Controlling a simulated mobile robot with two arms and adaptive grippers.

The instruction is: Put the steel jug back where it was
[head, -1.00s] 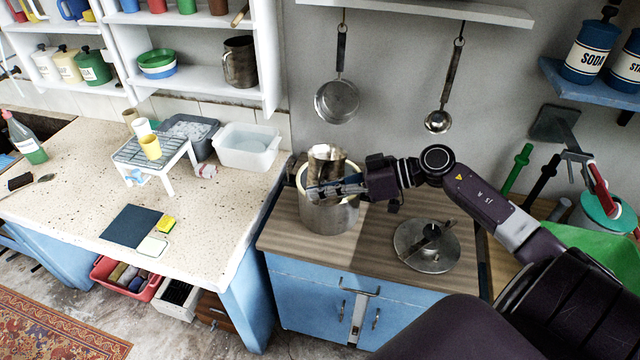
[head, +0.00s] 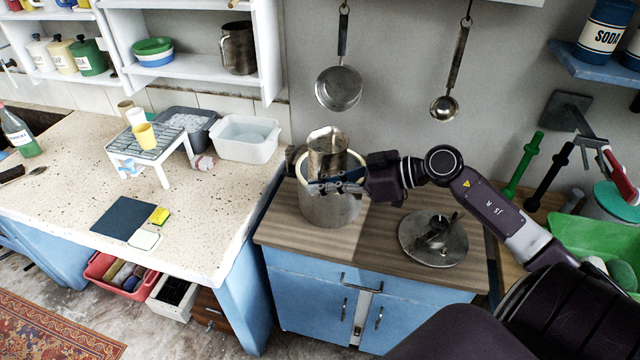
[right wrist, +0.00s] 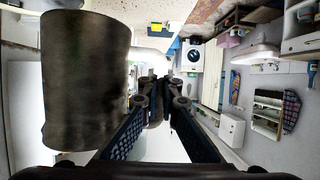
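The steel jug (head: 327,150) is upright over the mouth of the large steel pot (head: 331,208), its upper part above the pot's pale rim. My right gripper (head: 338,186) reaches in from the right across the front of the jug and pot, and seems shut on the jug; the exact grip point is hard to see. In the right wrist view the jug (right wrist: 86,80) is large at the left, and my right gripper (right wrist: 157,90) has its fingertips close together beside it. A second similar steel jug (head: 238,48) stands on the wall shelf. My left gripper is not in view.
The pot stands on a wooden-topped blue cabinet (head: 375,255) with a round steel lid (head: 433,239) at right. A pan (head: 339,88) and ladle (head: 446,107) hang above.

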